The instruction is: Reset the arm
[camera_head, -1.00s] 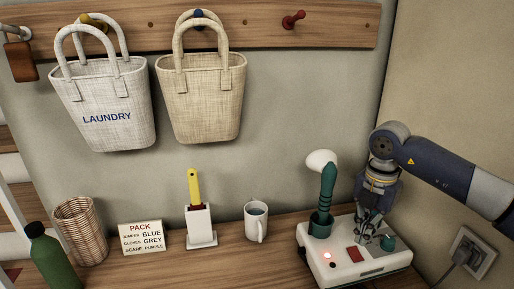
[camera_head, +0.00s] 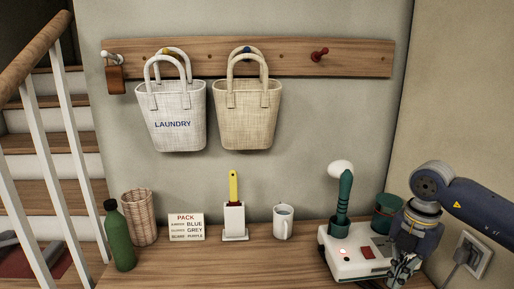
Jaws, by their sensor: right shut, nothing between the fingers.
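My right arm comes in from the right edge, and its gripper (camera_head: 402,268) points down at the right end of the white control box (camera_head: 345,262). The fingers are shut and empty. They hide that end of the box, and I cannot tell whether they touch it. A dark green lever (camera_head: 345,193) with a white knob stands upright on the box's left part. The box also has a red square button (camera_head: 367,252) and a small glowing light (camera_head: 343,251). My left gripper is not in view.
A green pot (camera_head: 386,213) stands behind the gripper. A mug (camera_head: 283,222), brush holder (camera_head: 234,222), PACK sign (camera_head: 186,227), wicker basket (camera_head: 139,217) and green bottle (camera_head: 119,238) line the bench. Two bags hang from a peg rail (camera_head: 360,58). Stairs are at left.

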